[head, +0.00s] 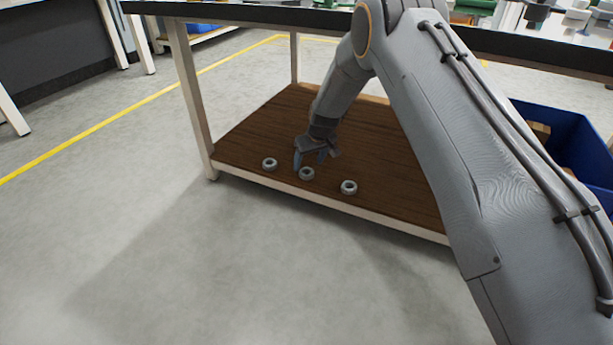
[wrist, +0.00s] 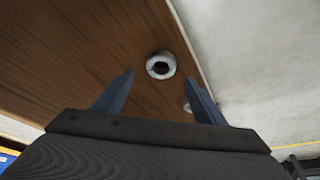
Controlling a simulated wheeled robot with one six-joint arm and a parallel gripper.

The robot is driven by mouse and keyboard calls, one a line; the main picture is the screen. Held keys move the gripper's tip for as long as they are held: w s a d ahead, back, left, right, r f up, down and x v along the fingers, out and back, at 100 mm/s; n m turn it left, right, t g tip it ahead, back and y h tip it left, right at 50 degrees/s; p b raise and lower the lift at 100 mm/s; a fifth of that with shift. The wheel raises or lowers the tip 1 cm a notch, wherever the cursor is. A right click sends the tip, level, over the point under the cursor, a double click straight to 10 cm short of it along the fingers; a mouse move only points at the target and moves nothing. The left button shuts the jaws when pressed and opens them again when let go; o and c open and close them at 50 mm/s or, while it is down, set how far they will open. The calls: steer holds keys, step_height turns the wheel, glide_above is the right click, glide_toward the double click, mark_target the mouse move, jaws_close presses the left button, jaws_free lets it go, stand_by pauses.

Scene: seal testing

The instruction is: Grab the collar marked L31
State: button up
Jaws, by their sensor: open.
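Three small grey ring-shaped collars lie in a row near the front edge of the brown lower shelf: a left collar (head: 270,164), a middle collar (head: 306,173) and a right collar (head: 349,187). No L31 marking is readable on any of them. My gripper (head: 309,160) is open and empty, just above and behind the middle collar. In the wrist view, one collar (wrist: 161,65) with a dark hole shows in line with the gap between my fingertips (wrist: 159,77). Another collar (wrist: 186,106) is partly hidden behind the right finger; which ones these are I cannot tell.
The wooden shelf (head: 245,145) has a pale front edge and a white table leg (head: 191,100) at its left. The dark tabletop (head: 250,14) is above my gripper. A blue bin (head: 565,135) stands at the right. The floor in front is clear.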

mark_target(307, 171)
steer(key=b+x, duration=0.1)
steer(key=x, duration=0.1)
steer(key=s+b+x, duration=0.1)
steer(key=b+x, duration=0.1)
steer(key=shift+w+d+f, duration=0.1)
steer(key=shift+w+f, duration=0.05)
steer(key=shift+f, duration=0.4)
steer(key=shift+r, duration=0.1)
steer(key=shift+c, duration=0.5)
steer(key=c, duration=1.3)
steer(key=shift+o, duration=0.2)
steer(key=shift+r, duration=0.15)
